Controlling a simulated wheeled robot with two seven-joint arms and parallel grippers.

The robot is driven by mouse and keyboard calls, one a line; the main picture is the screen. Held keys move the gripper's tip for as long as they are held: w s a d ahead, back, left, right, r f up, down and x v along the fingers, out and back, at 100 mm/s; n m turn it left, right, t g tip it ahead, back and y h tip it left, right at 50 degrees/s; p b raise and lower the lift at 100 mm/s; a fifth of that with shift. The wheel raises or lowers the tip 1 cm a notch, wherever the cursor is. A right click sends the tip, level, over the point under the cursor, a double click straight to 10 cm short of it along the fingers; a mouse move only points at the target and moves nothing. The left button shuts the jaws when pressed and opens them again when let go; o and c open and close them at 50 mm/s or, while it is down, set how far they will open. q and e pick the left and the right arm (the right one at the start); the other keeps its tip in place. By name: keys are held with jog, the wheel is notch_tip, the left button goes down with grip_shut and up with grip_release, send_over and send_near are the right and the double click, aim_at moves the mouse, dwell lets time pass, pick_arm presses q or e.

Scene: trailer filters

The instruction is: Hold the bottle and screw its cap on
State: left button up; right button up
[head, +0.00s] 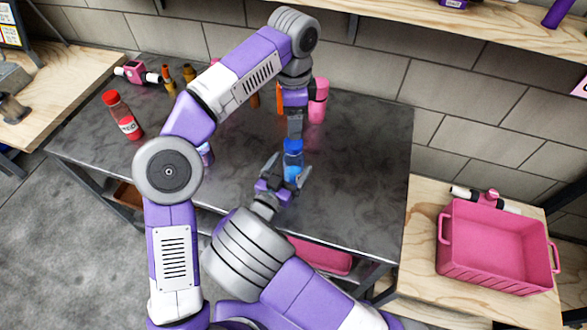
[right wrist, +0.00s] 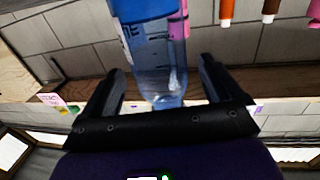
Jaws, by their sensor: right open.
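A clear blue bottle (head: 292,172) with a blue top (head: 293,146) is near the middle of the dark table. My right gripper (head: 285,178) is open, with its fingers on either side of the bottle's lower part. In the right wrist view the clear bottle (right wrist: 163,75) with its blue upper part (right wrist: 143,10) stands between the spread fingers, with gaps on both sides. My left gripper (head: 294,128) points down from above and meets the blue top. Its fingertips are too small and hidden to show whether they are closed on it.
The dark table (head: 360,190) is clear to the right. A red bottle (head: 122,115) stands at the left; a pink bottle (head: 318,100) stands behind my left gripper. A pink crate (head: 495,285) sits on the wooden bench at right. My left arm spans the table.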

jog(key=shift+x, duration=2.05)
jog(key=c, duration=1.7)
pick_arm(q)
jog(key=n, duration=0.4)
pick_arm(e)
grip_shut()
pick_arm(q)
jog(key=n, duration=0.9)
jog(key=shift+n, duration=0.4)
jog(key=n, duration=0.4)
